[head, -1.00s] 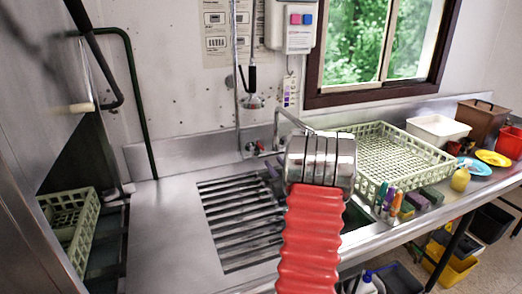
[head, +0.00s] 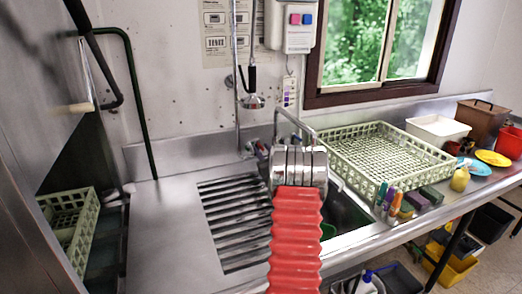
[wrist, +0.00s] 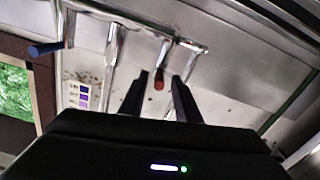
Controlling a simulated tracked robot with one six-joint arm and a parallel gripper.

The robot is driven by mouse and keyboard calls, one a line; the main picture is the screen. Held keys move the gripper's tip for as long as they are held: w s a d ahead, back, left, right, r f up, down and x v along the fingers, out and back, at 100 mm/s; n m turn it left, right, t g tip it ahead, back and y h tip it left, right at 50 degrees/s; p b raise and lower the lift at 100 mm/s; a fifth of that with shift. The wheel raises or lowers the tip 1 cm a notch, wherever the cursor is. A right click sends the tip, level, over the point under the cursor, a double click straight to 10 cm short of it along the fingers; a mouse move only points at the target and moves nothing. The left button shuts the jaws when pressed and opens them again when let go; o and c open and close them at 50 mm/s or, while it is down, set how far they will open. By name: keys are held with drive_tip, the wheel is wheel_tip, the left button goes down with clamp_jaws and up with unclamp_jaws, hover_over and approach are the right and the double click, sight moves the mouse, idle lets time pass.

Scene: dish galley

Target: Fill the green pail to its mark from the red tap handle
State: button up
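The red tap handle (wrist: 159,82) shows in the wrist view between the two black fingertips of my gripper (wrist: 160,76), with gaps on both sides. My gripper is open; whether the handle lies fully between the fingers or a little beyond is unclear. The blue tap handle (wrist: 47,48) is to the left on the same metal pipework. In the head view, the red handle (head: 263,149) is small by the wall behind my arm, and my fingers are hidden. The green pail (head: 328,231) shows only as a sliver in the sink beside my arm; its mark and water level are hidden.
A pale green dish rack (head: 390,155) stands on the counter right of the sink (head: 352,218). Bottles and sponges line the front edge. The ribbed drainboard (head: 238,225) and steel counter at left are clear. A spray head (head: 252,101) hangs on the wall.

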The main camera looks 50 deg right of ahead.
drive_tip(key=shift+w+d, duration=0.4)
drive_tip(key=shift+w, duration=0.2)
clamp_jaws()
idle(0.4)
